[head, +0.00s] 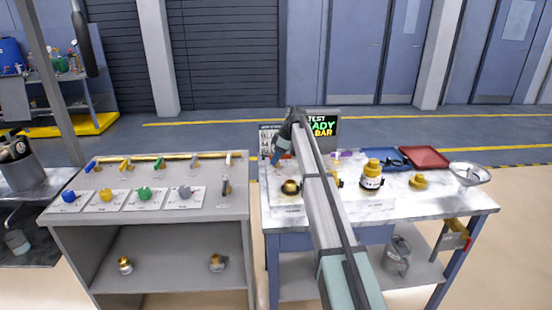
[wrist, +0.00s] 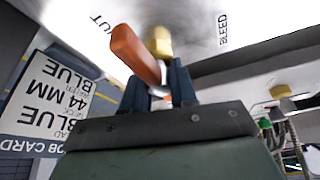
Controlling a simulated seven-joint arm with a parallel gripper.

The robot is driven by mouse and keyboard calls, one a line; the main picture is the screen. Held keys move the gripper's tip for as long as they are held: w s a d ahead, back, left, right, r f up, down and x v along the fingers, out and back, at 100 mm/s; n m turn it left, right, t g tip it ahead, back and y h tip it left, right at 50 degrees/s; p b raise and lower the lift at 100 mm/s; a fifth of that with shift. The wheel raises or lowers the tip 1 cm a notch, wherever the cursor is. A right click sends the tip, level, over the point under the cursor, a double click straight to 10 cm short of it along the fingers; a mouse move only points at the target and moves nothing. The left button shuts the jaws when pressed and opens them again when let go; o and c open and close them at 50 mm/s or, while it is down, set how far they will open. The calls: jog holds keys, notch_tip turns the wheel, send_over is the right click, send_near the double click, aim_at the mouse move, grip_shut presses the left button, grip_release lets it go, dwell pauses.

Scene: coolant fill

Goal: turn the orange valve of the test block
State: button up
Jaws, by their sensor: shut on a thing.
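The orange valve handle (wrist: 135,52) shows in the wrist view as a tilted bar. Its lower end sits between the fingers of my gripper (wrist: 158,82), which is shut on it. A brass fitting (wrist: 160,42) is right beside the handle, on a pale panel with the words BLEED and another partly cut-off label. In the head view my own arm hides the valve and most of the test block. The test screen (head: 324,126) stands behind the arm and reads TEST, READY and BAR, partly covered.
On the right table stand a yellow-capped bottle (head: 372,175), a brass cap (head: 418,181), a red tray (head: 424,157) and a metal funnel (head: 470,174). A bench with coloured knobs (head: 144,194) is on the left. A job card (wrist: 52,95) reads BLUE, 44 MM.

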jog(key=shift+m, duration=0.4)
grip_shut()
jog(key=m+t, duration=0.1)
jog(key=m, duration=0.2)
jog(key=shift+m+t+h, duration=0.3)
jog(key=shift+m+h, duration=0.1)
jog(key=m+t+h, duration=0.1)
jog(key=m, duration=0.3)
jog(key=shift+m, duration=0.3)
jog(key=m+h, duration=0.2)
jog(key=m, duration=0.2)
jog(key=shift+w+t, duration=0.1)
jog(key=shift+t, duration=0.3)
jog(key=shift+d+m+h, duration=0.1)
jog(key=shift+m+h, duration=0.7)
jog(key=shift+m, duration=1.2)
jog(key=o, duration=1)
grip_release()
jog(key=shift+c, duration=0.2)
